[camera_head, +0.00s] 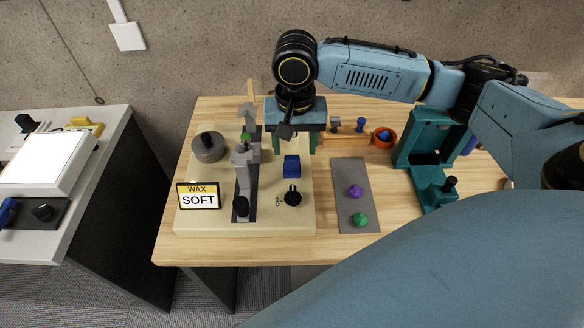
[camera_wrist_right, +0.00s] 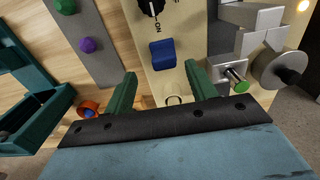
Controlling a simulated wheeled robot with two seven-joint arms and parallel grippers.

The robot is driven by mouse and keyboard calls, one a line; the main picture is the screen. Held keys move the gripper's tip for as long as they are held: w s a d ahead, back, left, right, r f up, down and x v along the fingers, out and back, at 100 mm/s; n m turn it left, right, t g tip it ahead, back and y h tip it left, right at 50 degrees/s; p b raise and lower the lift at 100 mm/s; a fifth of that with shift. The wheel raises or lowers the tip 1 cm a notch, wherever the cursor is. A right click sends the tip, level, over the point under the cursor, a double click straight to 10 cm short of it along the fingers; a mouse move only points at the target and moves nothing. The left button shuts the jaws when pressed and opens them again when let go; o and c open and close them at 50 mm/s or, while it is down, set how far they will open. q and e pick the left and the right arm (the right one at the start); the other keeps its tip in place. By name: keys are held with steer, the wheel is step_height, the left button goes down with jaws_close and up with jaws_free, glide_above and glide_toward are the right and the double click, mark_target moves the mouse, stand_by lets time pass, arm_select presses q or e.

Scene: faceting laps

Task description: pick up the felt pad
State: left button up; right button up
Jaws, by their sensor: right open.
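A small blue block (camera_head: 291,166), perhaps the felt pad, sits on the top of the beige machine (camera_head: 270,218). A flat grey mat (camera_head: 352,177) lies on the table to the right of the machine; I cannot tell for sure which of the two is the felt pad. My right gripper (camera_head: 294,148) is open and empty, above and behind the blue block in the head view. In the right wrist view the blue block (camera_wrist_right: 162,54) shows just beyond the gap between the two green fingers (camera_wrist_right: 160,74). My left gripper is not in view.
A purple gem (camera_head: 355,191) and a green gem (camera_head: 360,219) lie on the mat. A black knob (camera_head: 292,194), a grey mast (camera_head: 243,182) and a WAX SOFT sign (camera_head: 199,196) stand around the block. A teal stand (camera_head: 438,187) and an orange bowl (camera_head: 390,131) are at right.

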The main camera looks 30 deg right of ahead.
mark_target(292, 158)
steer(key=shift+f, duration=0.3)
steer(key=f, duration=0.2)
steer(key=f+b, duration=0.1)
steer(key=f, duration=0.1)
steer(key=shift+w+a+f, duration=0.15)
steer(key=shift+a+f, duration=0.05)
steer(key=shift+f, duration=0.2)
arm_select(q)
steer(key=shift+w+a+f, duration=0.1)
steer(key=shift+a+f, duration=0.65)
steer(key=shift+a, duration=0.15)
arm_select(e)
steer(key=shift+r, duration=0.1)
steer(key=c, duration=1.1)
steer(key=shift+o, duration=0.2)
step_height(292, 158, up, 9)
steer(key=shift+r+p, duration=0.15)
steer(key=shift+p, duration=0.85)
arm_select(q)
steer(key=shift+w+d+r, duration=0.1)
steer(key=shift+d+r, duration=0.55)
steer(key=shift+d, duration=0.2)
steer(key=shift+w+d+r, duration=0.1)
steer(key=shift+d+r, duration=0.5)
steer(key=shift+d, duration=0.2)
arm_select(e)
steer(key=shift+r, duration=0.35)
